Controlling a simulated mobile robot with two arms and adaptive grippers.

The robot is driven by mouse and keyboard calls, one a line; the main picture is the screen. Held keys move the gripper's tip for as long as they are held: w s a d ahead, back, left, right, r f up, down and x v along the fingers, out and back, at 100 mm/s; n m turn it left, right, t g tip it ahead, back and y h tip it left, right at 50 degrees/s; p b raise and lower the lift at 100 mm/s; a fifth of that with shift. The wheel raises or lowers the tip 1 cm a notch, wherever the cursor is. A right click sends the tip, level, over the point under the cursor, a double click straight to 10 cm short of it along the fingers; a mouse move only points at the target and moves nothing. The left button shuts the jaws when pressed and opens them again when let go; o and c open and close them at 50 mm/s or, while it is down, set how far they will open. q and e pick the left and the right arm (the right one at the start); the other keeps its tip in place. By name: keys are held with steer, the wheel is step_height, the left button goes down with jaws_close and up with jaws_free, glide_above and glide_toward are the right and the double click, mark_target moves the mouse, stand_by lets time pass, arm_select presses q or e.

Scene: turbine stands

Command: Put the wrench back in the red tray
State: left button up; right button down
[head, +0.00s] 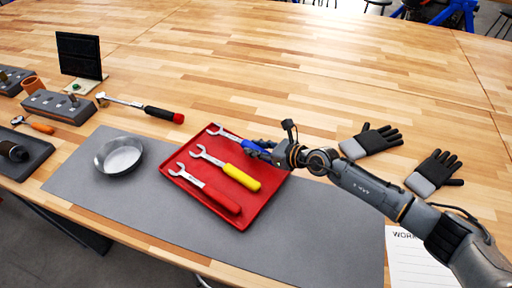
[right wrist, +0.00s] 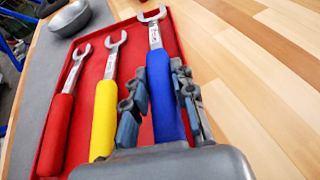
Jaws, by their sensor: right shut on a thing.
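The red tray (head: 240,215) lies on a grey mat in the head view; its red floor also shows in the right wrist view (right wrist: 85,100). Three open-ended wrenches are over it: one with a red handle (head: 222,199), one with a yellow handle (head: 242,178) and one with a blue handle (right wrist: 164,95). The blue wrench is at the tray's far side, parallel to the others. My right gripper (right wrist: 158,105) is shut on the blue handle, one finger on each side. I cannot tell whether the blue wrench touches the tray floor. My left gripper is not in view.
A metal bowl (head: 119,156) stands on the grey mat (head: 310,235) left of the tray. A torque wrench (head: 150,108) lies behind it. Two work gloves (head: 371,141) and a paper sheet (head: 415,262) lie to the right. The wooden table behind the tray is clear.

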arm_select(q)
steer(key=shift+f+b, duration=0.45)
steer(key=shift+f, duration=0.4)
arm_select(e)
steer(key=shift+a+f, duration=0.1)
steer(key=shift+f, duration=0.75)
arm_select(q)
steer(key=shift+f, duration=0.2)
arm_select(e)
steer(key=shift+f, duration=0.3)
steer(key=c, duration=1)
jaws_free()
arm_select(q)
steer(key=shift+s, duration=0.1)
arm_select(e)
steer(key=shift+o, duration=0.8)
steer(key=shift+f, duration=0.1)
steer(key=shift+p+v, duration=0.55)
steer(key=shift+v, duration=0.85)
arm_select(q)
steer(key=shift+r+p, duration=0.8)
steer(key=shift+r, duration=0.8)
arm_select(e)
steer(key=shift+v, duration=2.25)
